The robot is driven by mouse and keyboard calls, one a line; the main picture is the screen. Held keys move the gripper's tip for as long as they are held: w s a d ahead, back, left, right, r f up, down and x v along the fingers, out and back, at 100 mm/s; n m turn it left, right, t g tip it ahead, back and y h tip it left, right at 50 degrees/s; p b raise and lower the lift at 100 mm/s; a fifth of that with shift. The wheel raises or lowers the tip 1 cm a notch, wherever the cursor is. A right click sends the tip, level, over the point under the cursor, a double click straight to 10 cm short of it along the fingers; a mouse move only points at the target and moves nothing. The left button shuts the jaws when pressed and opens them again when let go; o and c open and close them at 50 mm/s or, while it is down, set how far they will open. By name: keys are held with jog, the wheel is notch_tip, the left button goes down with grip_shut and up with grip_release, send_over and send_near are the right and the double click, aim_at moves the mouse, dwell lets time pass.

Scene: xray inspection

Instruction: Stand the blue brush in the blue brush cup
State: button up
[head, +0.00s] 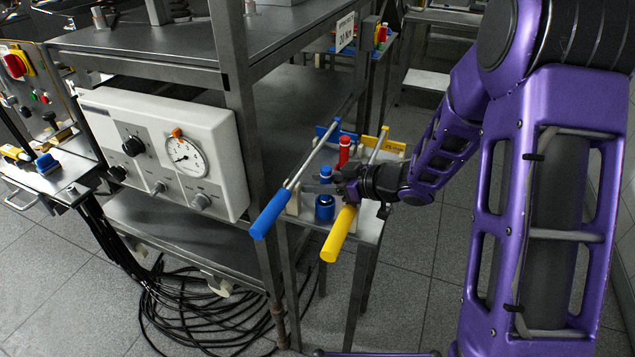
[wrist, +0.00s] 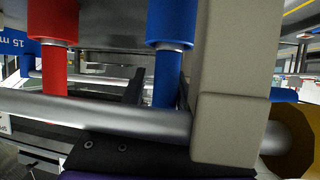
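The blue brush (head: 326,172) stands upright at the small side table, just left of my gripper (head: 325,188). In the wrist view, the blue brush (wrist: 168,75) shows a wide blue upper part, a metal collar and a narrower blue part below. The dark fingers lie on either side of that narrower part, with a small gap at the left, so my gripper looks open. A blue round piece (head: 325,208) sits directly below in the head view; it looks like the brush cup, but I cannot tell whether the brush touches it.
A red brush-like piece (head: 344,150) stands close behind. Blue-handled (head: 270,213) and yellow-handled (head: 339,233) rods rest across pale supports beside my gripper. A metal shaft (wrist: 100,112) and beige block (wrist: 228,80) crowd the wrist view. A steel rack (head: 232,100) stands left.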

jog(key=shift+s+a+f, duration=0.1)
jog(key=shift+s+a, duration=0.2)
jog(key=shift+s, duration=0.05)
jog(key=p+v, duration=0.2)
jog(key=v, duration=1.5)
jog(key=shift+w+d, duration=0.25)
jog(key=shift+d, duration=0.25)
